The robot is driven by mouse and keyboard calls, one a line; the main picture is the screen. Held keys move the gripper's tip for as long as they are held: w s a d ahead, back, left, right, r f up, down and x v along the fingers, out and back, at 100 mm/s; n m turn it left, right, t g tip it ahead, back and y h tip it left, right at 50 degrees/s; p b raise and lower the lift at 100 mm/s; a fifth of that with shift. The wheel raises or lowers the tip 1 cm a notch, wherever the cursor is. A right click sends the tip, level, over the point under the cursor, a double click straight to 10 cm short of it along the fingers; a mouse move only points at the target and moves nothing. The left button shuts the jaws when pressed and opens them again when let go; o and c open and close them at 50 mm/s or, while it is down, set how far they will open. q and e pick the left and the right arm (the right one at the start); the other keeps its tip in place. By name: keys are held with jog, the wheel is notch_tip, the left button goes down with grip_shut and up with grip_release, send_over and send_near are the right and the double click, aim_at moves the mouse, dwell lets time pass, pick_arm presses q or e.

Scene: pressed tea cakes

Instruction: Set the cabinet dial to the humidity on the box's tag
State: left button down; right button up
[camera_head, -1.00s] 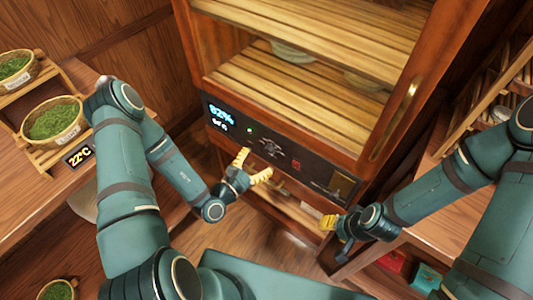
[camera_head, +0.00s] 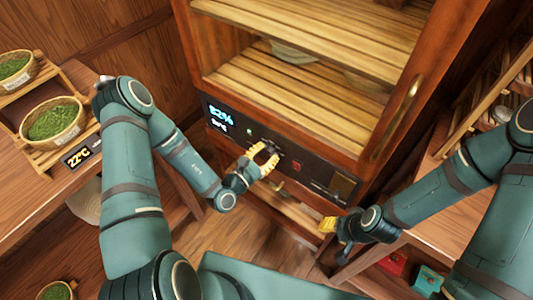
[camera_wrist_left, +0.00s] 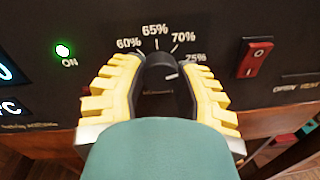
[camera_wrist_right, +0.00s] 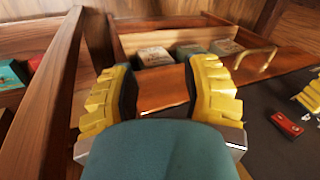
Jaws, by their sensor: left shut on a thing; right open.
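The cabinet dial (camera_wrist_left: 160,72) is a dark knob on the black panel, under printed marks of 60%, 65%, 70% and 75%. Its white line points right, near 75%. My left gripper (camera_wrist_left: 163,85) is shut on the knob, one yellow finger on each side; in the head view it is at the panel (camera_head: 266,158). The cabinet display (camera_head: 221,115) shows a percentage whose first digit is unclear. My right gripper (camera_head: 328,226) is open and empty, low in front of the cabinet. Boxes with pale labels (camera_wrist_right: 155,57) show in the right wrist view; no humidity tag is readable.
A red switch (camera_wrist_left: 255,57) is right of the dial, and a lit green lamp (camera_wrist_left: 63,50) is left of it. The cabinet has slatted shelves (camera_head: 300,75) and a brass handle (camera_head: 408,100).

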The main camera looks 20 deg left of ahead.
pick_arm(q)
jog(key=n+p, duration=0.2)
jog(key=n, duration=0.2)
jog(key=shift+p, duration=0.4)
jog(key=shift+n+t+p, duration=0.3)
jog(key=shift+n+p, duration=0.7)
jog(key=shift+n, duration=1)
jog(key=shift+f, duration=0.1)
jog(key=c, duration=0.6)
grip_release()
jog(key=shift+s, duration=0.1)
jog(key=v, duration=1.2)
